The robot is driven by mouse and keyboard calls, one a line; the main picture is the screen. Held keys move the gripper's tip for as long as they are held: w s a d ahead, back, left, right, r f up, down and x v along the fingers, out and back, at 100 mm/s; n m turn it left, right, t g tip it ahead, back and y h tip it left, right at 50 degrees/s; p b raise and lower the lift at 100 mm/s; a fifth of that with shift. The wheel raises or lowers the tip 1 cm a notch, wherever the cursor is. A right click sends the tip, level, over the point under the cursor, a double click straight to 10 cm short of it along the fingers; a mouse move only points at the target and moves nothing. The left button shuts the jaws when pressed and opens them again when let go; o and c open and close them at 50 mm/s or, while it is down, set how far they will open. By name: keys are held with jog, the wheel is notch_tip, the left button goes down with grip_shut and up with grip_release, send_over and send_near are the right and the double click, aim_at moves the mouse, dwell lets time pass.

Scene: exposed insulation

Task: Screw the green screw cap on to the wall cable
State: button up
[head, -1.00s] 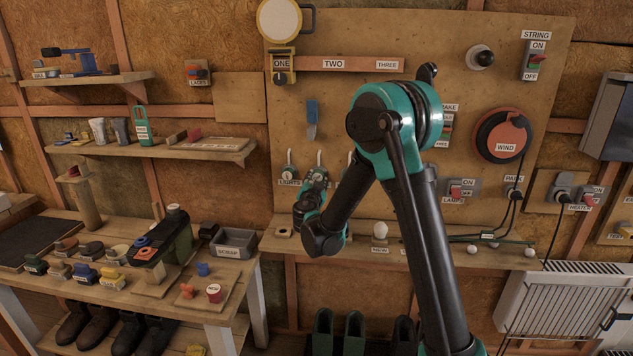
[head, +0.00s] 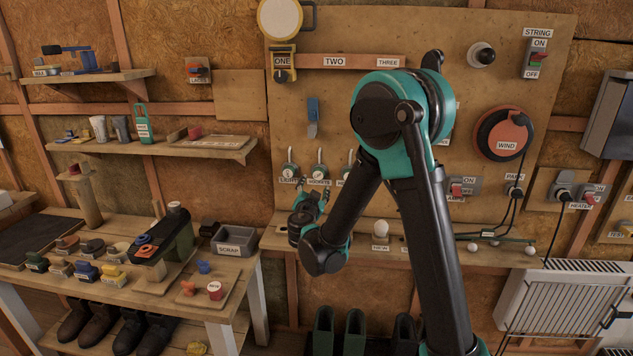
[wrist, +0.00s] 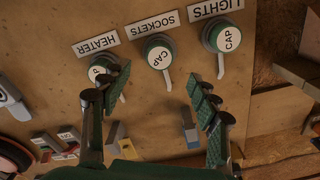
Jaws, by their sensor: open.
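Three round green-rimmed caps marked CAP sit in a row on the wall board, each with a pale stem. In the wrist view, upside down, they are the heater cap (wrist: 102,68), sockets cap (wrist: 160,53) and lights cap (wrist: 223,37). The head view shows the lights cap (head: 289,171) and sockets cap (head: 319,171). My gripper (wrist: 157,84) is open and empty, facing the board. Its left finger partly covers the heater cap; the sockets cap shows between and beyond the fingertips. In the head view my gripper (head: 308,203) is below the caps. I cannot make out a separate wall cable.
A shelf (head: 455,252) runs along the board's lower edge, with a bulb (head: 381,228) on it. A workbench (head: 130,290) at left holds several small parts and a scrap bin (head: 235,241). A blue-handled item (head: 313,115) hangs above the caps.

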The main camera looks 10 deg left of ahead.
jog(key=shift+s, duration=2.3)
jog(key=s+d+f+g+h, duration=0.1)
jog(key=s+d+f+g, duration=0.15)
jog(key=d, duration=0.55)
jog(key=s+d+f+g+h, duration=0.2)
jog(key=s+d+g, duration=0.1)
jog(key=d, duration=0.6)
jog(key=s+d+f+g+h, duration=0.1)
jog(key=s+d+f+g, duration=0.1)
jog(key=d, duration=0.6)
jog(key=s+d+f+n+g+y, duration=0.2)
jog(key=s+f+n+g, duration=0.1)
jog(key=s, duration=0.7)
jog(key=s+d+f+n+g+y, duration=0.2)
jog(key=s+f, duration=0.4)
jog(key=s, duration=0.5)
jog(key=shift+n+g+y, duration=0.3)
jog(key=shift+n+g, duration=0.2)
jog(key=shift+g, duration=0.15)
jog(key=shift+d, duration=0.1)
jog(key=shift+c, duration=0.4)
